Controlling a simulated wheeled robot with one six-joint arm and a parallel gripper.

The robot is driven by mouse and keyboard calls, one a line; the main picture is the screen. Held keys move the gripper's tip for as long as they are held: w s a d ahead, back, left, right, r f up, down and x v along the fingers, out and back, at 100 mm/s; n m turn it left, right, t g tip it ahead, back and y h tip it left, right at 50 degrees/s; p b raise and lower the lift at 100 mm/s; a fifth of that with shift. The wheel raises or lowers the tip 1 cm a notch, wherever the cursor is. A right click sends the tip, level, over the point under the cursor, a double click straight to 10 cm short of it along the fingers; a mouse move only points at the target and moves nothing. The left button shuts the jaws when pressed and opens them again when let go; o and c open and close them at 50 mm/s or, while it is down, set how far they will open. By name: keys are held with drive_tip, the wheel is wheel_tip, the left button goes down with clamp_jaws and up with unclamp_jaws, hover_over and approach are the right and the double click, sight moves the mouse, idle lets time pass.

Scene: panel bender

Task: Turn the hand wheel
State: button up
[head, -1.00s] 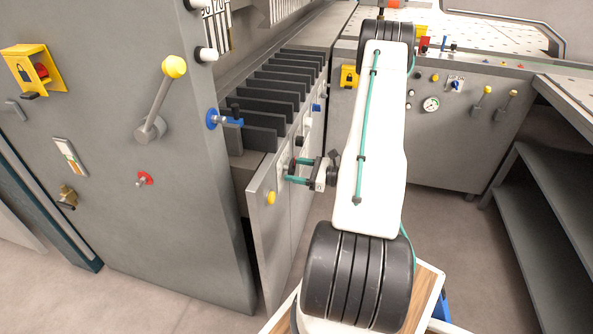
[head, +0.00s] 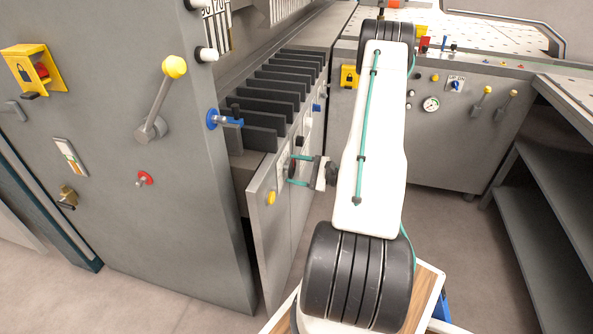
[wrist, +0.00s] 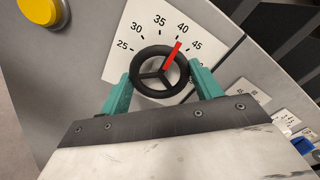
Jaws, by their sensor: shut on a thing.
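The hand wheel (wrist: 137,76) is a small black three-spoked ring with a red pointer (wrist: 173,55).
A yellow button (wrist: 40,10) is left of the dial; it also shows in the head view (head: 271,198). Several black plates (head: 262,106) stand in a row above the panel. A blue valve (head: 222,119) juts out at the corner. Other labelled controls (wrist: 284,119) are right of the wheel.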

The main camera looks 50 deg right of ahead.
drive_tip(key=n, duration=0.5)
drive_tip(key=shift+n, duration=0.3)
drive_tip(key=n, duration=0.4)
drive_tip(key=shift+n, duration=0.7)
drive_tip(key=o, duration=1)
drive_tip(key=shift+s, duration=0.1)
drive_tip(key=v, duration=0.7)
drive_tip(key=shift+s+d, duration=0.15)
drive_tip(key=shift+s, duration=0.15)
